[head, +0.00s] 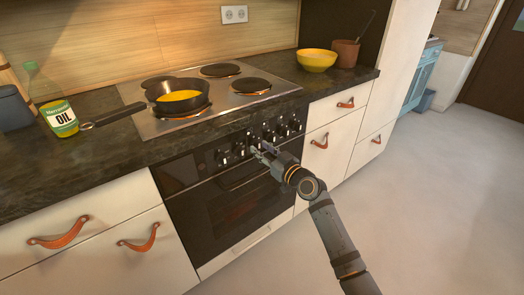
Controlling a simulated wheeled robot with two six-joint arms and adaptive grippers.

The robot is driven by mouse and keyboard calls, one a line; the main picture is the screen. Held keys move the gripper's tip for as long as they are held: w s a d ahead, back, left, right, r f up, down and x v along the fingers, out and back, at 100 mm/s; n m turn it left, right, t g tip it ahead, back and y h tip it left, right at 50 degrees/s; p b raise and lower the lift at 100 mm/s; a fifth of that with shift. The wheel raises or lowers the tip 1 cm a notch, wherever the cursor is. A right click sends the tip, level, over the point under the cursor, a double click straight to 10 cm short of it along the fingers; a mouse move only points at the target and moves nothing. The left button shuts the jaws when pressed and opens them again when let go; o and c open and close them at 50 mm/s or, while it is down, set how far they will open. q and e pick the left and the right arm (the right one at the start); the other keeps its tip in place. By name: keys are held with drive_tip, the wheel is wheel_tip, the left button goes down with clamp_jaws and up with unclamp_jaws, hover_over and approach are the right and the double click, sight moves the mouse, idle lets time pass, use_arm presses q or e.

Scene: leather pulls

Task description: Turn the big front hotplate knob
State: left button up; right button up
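The hotplate knobs are a row of several dark knobs (269,135) on the black front panel of the oven (235,195), under the counter edge. My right gripper (258,151) is at the panel, in front of the knobs near the middle of the row. It covers part of that area. I cannot tell whether its fingers touch a knob or how far apart they are. The hob (222,98) has several round plates. A black pan (178,97) with yellow contents stands on the front left plate, which shows an orange glow. My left gripper is not in view.
A yellow bowl (317,61) and a brown pot (346,54) stand at the right. Drawers with leather pulls flank the oven. The floor at the right is clear.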

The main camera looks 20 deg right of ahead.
drive_tip(key=shift+w+a, duration=0.1)
drive_tip(key=shift+w, duration=0.05)
clamp_jaws()
